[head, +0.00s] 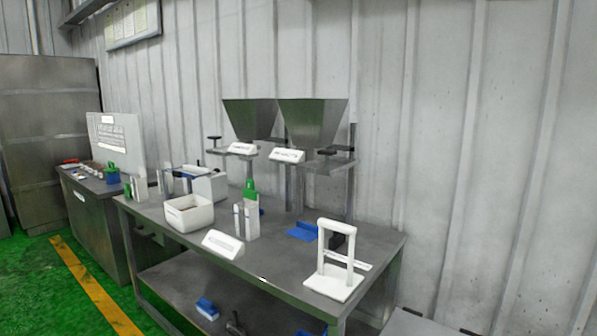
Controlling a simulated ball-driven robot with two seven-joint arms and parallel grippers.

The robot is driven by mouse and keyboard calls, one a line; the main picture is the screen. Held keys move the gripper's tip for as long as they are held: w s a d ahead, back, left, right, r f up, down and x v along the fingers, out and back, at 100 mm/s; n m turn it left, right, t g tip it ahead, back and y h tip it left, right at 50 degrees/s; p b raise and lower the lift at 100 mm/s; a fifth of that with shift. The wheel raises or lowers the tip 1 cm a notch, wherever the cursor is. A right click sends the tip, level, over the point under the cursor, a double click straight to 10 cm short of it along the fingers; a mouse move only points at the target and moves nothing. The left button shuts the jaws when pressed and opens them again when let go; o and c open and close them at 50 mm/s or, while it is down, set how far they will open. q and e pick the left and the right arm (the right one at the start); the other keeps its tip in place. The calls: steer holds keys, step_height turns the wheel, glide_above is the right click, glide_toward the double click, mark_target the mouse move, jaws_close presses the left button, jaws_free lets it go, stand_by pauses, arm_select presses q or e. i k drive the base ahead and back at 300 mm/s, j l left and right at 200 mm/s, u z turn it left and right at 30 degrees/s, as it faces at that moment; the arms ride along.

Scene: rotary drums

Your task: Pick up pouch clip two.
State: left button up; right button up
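I cannot tell which object is pouch clip two; no readable label marks it. A blue piece (303,231) lies on the grey metal table (375,243), right of centre, below the hoppers. Another blue piece (207,309) is on the table's lower shelf. A white upright holder (246,221) with a green piece (250,191) at its top stands near the table's middle. A smaller green piece (127,190) shows at the table's left end. Neither of my grippers is in view.
Two metal hoppers (312,122) stand on posts at the back. A second bench (98,215) is at left. Green floor (45,295) is open in front.

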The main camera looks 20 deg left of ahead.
mark_target(249, 192)
steer(key=j+u, duration=0.15)
steer(key=j, duration=0.6)
steer(key=i+j+u, duration=0.15)
steer(key=j, duration=0.65)
steer(key=k, duration=0.05)
